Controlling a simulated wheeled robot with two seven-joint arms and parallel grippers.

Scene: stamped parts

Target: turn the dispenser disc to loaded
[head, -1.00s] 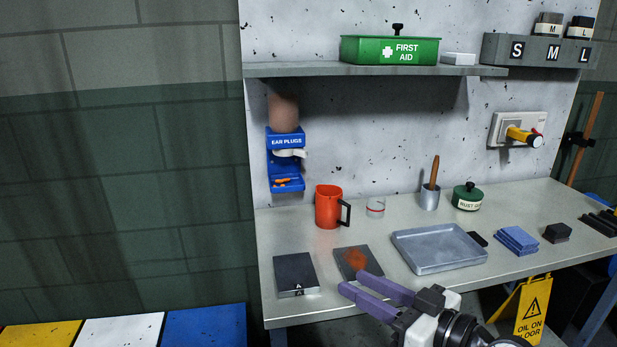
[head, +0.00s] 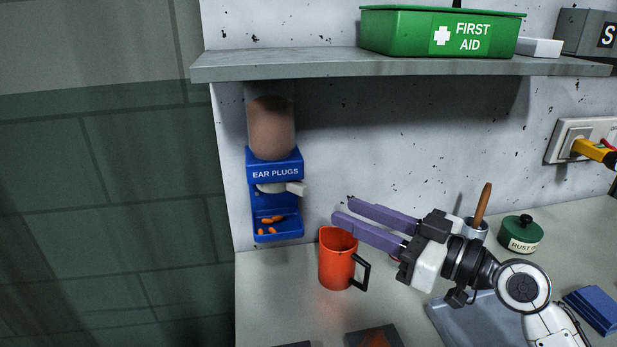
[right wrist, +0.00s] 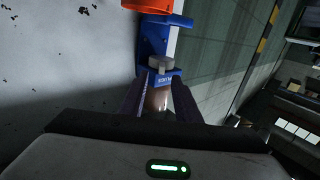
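The blue ear plug dispenser (head: 276,172) is fixed to the wall below the shelf. Its clear hopper (head: 270,128) holds brownish contents. Its pale disc (head: 270,188) has a light grey lever (head: 296,188) that points right. Several orange plugs (head: 267,225) lie in the tray below. My right gripper (head: 341,208) is open and empty, to the right of the dispenser and apart from it, above the orange mug. In the right wrist view the dispenser (right wrist: 155,45) and its grey lever (right wrist: 161,63) lie ahead of the fingers. My left gripper is not in view.
The orange mug (head: 337,262) stands on the bench just below my right gripper. The shelf (head: 400,65) with the green first aid box (head: 400,32) juts out above. The green tin (head: 520,234) and wooden-handled tool (head: 482,205) are to the right.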

